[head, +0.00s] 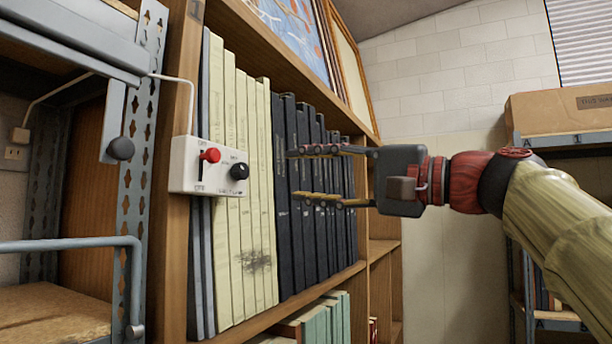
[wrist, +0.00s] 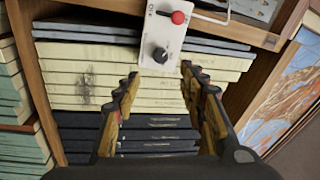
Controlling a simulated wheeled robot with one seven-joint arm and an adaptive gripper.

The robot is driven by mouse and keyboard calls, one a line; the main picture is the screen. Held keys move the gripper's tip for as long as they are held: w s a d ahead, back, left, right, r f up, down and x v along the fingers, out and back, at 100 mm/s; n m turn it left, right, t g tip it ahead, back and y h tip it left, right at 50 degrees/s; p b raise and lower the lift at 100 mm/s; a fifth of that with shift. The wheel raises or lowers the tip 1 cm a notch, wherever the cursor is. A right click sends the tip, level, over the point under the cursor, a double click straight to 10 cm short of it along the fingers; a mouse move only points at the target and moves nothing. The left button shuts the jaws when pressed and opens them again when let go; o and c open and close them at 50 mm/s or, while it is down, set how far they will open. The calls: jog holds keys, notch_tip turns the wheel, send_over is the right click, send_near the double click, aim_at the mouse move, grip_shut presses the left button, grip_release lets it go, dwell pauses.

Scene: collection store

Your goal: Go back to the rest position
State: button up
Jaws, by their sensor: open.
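My gripper (head: 318,172) is open and empty in front of the dark binders (head: 310,190) on the wooden shelf (head: 300,303). Its two fingers point left in the head view. A white control box (head: 208,178) with a red knob (head: 210,155) and a black knob (head: 239,171) is fixed at the shelf's left upright, left of the fingertips. In the wrist view the fingers (wrist: 160,88) stand apart, with the control box (wrist: 158,95) between and beyond them. Whether the fingertips touch anything is not clear, but nothing is held.
Cream volumes (head: 237,190) stand beside the dark binders. A grey metal rack (head: 75,243) with a black ball knob (head: 120,148) is at the left. A cardboard box (head: 560,108) sits on a rack at the right. Open room shows before the pale back wall (head: 450,245).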

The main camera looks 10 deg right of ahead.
jog(key=w+d+f+m+h, duration=0.1)
jog(key=w+d+f+h, duration=0.2)
jog(key=f, duration=0.4)
jog(key=w+d+f+m+h, duration=0.1)
jog(key=w+d+f+h, duration=0.15)
jog(key=f, duration=0.55)
notch_tip(320, 180, down, 17)
jog(key=s+d+g+h+b, duration=0.1)
jog(key=d+g+h+b, duration=0.1)
jog(key=d+h, duration=0.15)
jog(key=s+f+n+g+h+b, duration=0.1)
jog(key=s+f+b, duration=0.3)
jog(key=s+f, duration=0.4)
jog(key=s+a+f+n+g+h+b, duration=0.1)
jog(key=s+f+n+b, duration=0.3)
jog(key=f, duration=1.7)
jog(key=s+f+n+g+h+b, duration=0.2)
jog(key=s+f+g+h+b, duration=0.1)
jog(key=s+f, duration=0.9)
notch_tip(320, 180, down, 3)
jog(key=shift+a+f+b, duration=0.1)
jog(key=shift+a+b, duration=0.1)
jog(key=shift+b, duration=0.3)
